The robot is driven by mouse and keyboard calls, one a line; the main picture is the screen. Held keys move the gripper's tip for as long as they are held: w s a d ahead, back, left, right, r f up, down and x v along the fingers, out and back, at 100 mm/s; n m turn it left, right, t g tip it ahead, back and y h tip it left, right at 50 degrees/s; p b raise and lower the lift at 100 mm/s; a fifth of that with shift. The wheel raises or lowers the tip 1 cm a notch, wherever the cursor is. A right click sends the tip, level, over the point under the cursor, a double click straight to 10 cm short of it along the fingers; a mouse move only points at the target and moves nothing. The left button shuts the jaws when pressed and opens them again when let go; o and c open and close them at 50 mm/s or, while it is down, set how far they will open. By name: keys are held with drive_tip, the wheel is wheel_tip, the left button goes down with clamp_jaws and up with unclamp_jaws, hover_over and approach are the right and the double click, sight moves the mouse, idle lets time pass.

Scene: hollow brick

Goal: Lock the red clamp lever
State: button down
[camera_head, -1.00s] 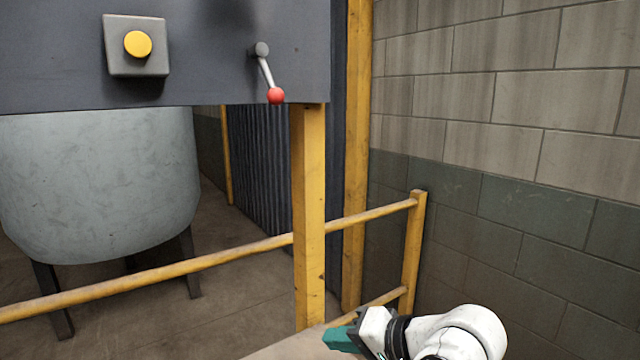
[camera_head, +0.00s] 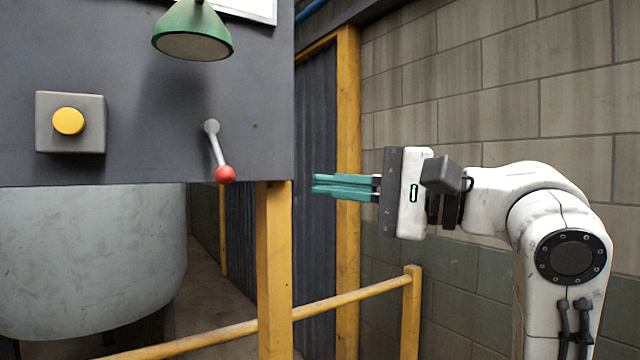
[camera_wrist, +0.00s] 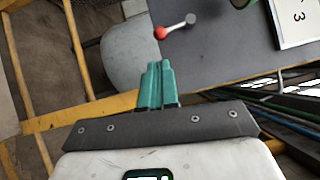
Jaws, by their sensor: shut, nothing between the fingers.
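The clamp lever is a grey arm with a red ball end (camera_head: 225,174), mounted on the dark panel (camera_head: 150,120). In the head view it hangs down from its pivot, tilted slightly right. My gripper (camera_head: 316,184) is shut and empty, its teal fingers pointing left. In that picture it is to the right of the lever, beyond the panel's right edge, and touches nothing. In the wrist view the red ball (camera_wrist: 160,33) lies just beyond the fingertips (camera_wrist: 158,66), apart from them.
A grey box with a yellow button (camera_head: 68,121) is on the panel left of the lever. A green lamp shade (camera_head: 192,32) hangs above. A yellow post (camera_head: 274,270) and railing (camera_head: 350,297) stand below. A block wall (camera_head: 500,90) is at the right.

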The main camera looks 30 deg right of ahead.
sight(233, 176)
drive_tip(key=p+x, duration=0.2)
drive_tip(key=x, duration=1)
drive_tip(key=shift+p, duration=0.4)
drive_tip(key=a+m+t, duration=0.1)
drive_tip(key=a+m+p, duration=0.1)
drive_tip(key=shift+f+m+t, duration=0.4)
